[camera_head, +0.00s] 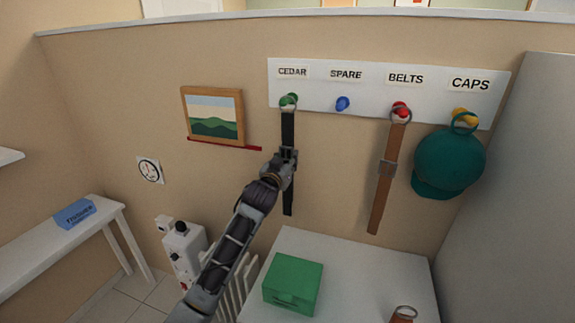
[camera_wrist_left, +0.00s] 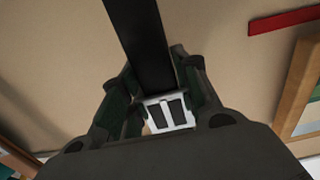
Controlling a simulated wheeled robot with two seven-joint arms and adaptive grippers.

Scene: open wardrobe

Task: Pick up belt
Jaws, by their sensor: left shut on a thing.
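A black belt (camera_head: 288,128) hangs by a ring from the green peg (camera_head: 288,100) under the label CEDAR. My left gripper (camera_head: 288,157) is shut on the black belt around its middle, and the belt's lower end hangs below the fingers. In the left wrist view the belt (camera_wrist_left: 138,40) runs between the fingers (camera_wrist_left: 160,95), with a pale buckle (camera_wrist_left: 168,113) close to them. A brown belt (camera_head: 382,190) with a buckle hangs from the red peg (camera_head: 401,109) under BELTS. My right gripper is not in view.
The blue peg (camera_head: 342,103) under SPARE is empty. A teal cap (camera_head: 450,165) hangs from the yellow peg (camera_head: 463,116). Below, a white surface (camera_head: 360,265) carries a green box (camera_head: 293,283) and a brown item (camera_head: 404,314) at its front edge. A framed picture (camera_head: 212,115) hangs left of the rack.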

